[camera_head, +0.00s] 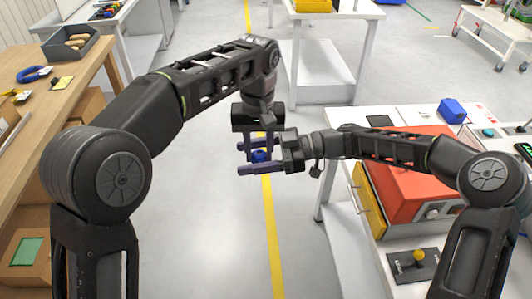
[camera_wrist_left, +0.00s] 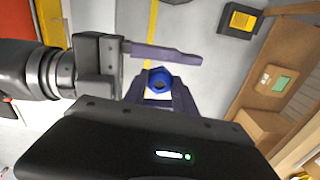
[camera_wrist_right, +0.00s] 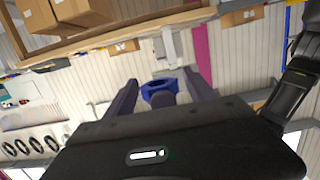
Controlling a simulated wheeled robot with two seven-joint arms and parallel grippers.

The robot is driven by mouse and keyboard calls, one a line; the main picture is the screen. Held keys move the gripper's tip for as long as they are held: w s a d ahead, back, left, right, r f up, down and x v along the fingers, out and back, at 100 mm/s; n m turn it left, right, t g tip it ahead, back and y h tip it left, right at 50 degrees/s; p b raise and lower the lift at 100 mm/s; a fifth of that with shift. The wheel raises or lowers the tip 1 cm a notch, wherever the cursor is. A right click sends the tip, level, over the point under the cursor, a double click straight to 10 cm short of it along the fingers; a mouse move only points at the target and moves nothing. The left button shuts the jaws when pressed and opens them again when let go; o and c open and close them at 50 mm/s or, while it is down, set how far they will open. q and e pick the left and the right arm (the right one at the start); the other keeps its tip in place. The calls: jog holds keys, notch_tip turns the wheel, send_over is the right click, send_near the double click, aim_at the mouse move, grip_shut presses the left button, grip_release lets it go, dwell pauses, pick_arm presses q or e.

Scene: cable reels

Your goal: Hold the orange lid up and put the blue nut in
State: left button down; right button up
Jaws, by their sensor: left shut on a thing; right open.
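The blue nut (camera_head: 259,155) is in the air, in front of me, between my two grippers. My left gripper (camera_head: 258,150) points down and is shut on the nut; the nut also shows at its fingertips in the left wrist view (camera_wrist_left: 160,78). My right gripper (camera_head: 248,155) comes in from the right, open, with its fingers on either side of the nut. The right wrist view shows the nut (camera_wrist_right: 160,88) between those fingers, seemingly not clamped by them. The orange lid (camera_head: 405,165) is on the box on the right table, partly hidden by my right arm.
The white right table (camera_head: 345,225) also carries a blue block (camera_head: 452,109) and a yellow-knobbed joystick (camera_head: 418,257). A yellow panel (camera_head: 368,200) is at the box's left side. A wooden bench (camera_head: 75,95) with a grey tray (camera_head: 72,45) stands left. The floor between is clear.

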jog(key=shift+a, duration=0.35)
jog(key=shift+c, duration=0.3)
jog(key=c, duration=1.2)
pick_arm(q)
jog(key=c, duration=0.9)
grip_release()
pick_arm(e)
grip_shut()
pick_arm(q)
jog(key=shift+r, duration=0.1)
